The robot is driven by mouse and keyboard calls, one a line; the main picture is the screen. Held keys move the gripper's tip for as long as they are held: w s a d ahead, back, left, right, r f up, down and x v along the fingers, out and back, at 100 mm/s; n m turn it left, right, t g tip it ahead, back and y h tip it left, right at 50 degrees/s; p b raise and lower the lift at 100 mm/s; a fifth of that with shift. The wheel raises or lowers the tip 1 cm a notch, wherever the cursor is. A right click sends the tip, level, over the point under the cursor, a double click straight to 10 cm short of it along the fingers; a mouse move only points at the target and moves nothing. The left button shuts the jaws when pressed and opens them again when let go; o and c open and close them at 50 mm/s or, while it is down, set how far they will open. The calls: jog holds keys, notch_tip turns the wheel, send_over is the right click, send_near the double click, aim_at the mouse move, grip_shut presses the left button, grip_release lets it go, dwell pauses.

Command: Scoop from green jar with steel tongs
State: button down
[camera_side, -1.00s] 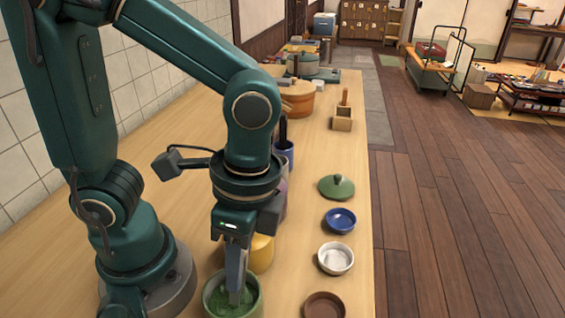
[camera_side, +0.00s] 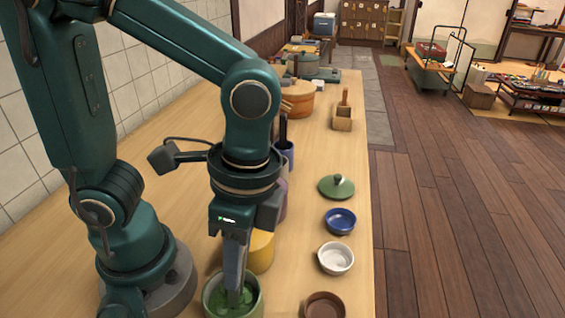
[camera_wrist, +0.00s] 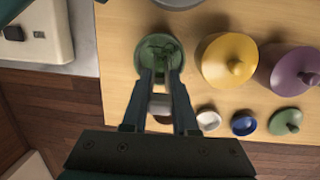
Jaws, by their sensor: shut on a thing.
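The green jar (camera_side: 259,303) stands uncovered at the bottom of the side view, with leafy green contents inside. In the wrist view the green jar (camera_wrist: 144,51) is at top centre. My gripper (camera_side: 234,268) is right above it, pointing down, and is shut on the steel tongs (camera_side: 241,291). The tips of the tongs reach into the jar, among the green contents. In the wrist view the tongs (camera_wrist: 146,84) extend from between my fingers into the jar. Whether the tips hold any contents cannot be told.
The yellow jar (camera_side: 262,250) stands close behind the green jar, with the purple jar (camera_wrist: 290,75) beyond. A green lid (camera_side: 336,187), blue bowl (camera_side: 340,222), white bowl (camera_side: 336,259) and brown bowl (camera_side: 325,307) line the counter's right side.

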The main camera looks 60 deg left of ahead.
jog(key=shift+r, duration=3.95)
jog(key=shift+w+d+r, duration=0.1)
jog(key=shift+w+r, duration=0.05)
jog(key=shift+w, duration=0.05)
jog(key=w+a+f+n+h, duration=0.1)
jog(key=w+a+n, duration=0.8)
jog(key=w+a, duration=0.3)
jog(key=shift+w+a, duration=0.2)
jog(key=shift+w, duration=0.45)
